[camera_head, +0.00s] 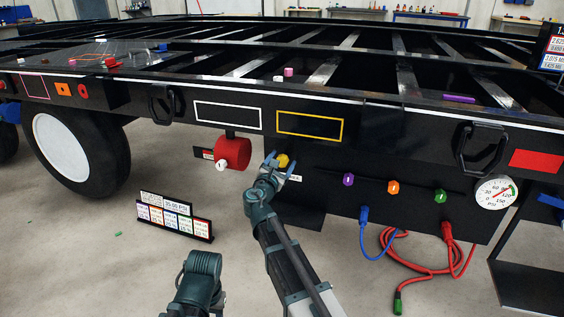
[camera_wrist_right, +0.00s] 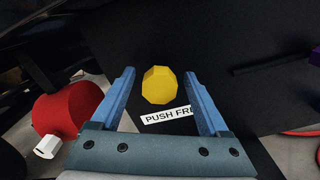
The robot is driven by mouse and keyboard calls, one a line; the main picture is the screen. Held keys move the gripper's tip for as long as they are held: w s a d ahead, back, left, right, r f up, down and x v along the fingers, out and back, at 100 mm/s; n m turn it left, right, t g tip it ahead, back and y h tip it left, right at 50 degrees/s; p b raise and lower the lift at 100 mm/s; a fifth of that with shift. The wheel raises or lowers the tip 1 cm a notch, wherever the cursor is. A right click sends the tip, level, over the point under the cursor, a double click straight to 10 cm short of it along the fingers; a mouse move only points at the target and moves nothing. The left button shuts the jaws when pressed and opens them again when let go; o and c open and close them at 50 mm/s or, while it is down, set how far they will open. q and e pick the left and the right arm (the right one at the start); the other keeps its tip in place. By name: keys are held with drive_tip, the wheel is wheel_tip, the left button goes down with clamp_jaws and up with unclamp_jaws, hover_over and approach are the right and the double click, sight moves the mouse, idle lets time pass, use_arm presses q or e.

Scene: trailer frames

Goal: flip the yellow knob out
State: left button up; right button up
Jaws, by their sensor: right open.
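The yellow knob (camera_head: 283,160) sits on a black panel under the trailer's side rail. It also shows in the right wrist view as a faceted yellow knob (camera_wrist_right: 159,85), with a white "PUSH" label (camera_wrist_right: 168,116) just below it, partly hidden. My right gripper (camera_head: 279,163) is open in front of the knob. In the wrist view its two blue fingers stand on either side of the knob, with a gap on each side. My left gripper is out of view; a dark arm part shows at the bottom of the head view.
A red cylinder with a white knob (camera_head: 233,152) hangs left of the yellow knob. Purple (camera_head: 348,180), orange (camera_head: 393,187) and green (camera_head: 440,195) knobs sit to the right, with a gauge (camera_head: 496,193) beyond. Blue and red hoses hang below. A sign board (camera_head: 174,217) stands on the floor.

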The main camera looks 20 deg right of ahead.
clamp_jaws()
idle(0.5)
idle(1.0)
